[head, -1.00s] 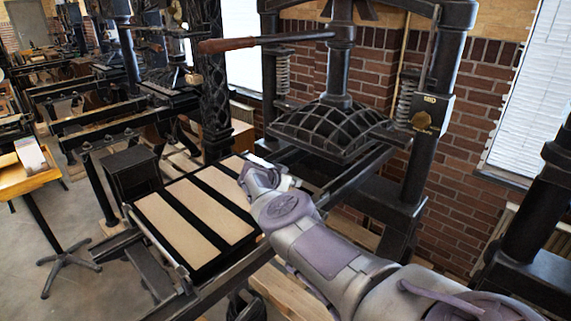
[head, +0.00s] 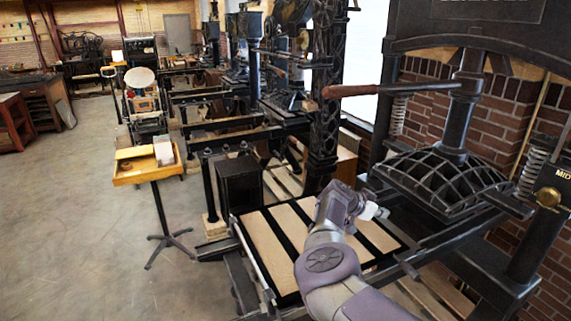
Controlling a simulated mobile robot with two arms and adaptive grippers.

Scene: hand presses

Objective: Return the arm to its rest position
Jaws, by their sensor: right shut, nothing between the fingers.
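My right arm comes in from the bottom right of the head view, and its gripper (head: 376,211) is over the press bed (head: 277,246). The gripper is small in the picture and looks shut, with nothing seen in it. The bed is a flat black frame with several pale strips. The hand press (head: 463,130) stands behind and to the right, with a domed ribbed platen (head: 447,180) and a wooden-handled lever (head: 352,91). My left gripper is out of view.
A yellow tray on a stand (head: 148,168) is at the left. A black box (head: 239,183) stands beside the bed. More presses line the wall behind. The grey floor (head: 75,215) at the left is open.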

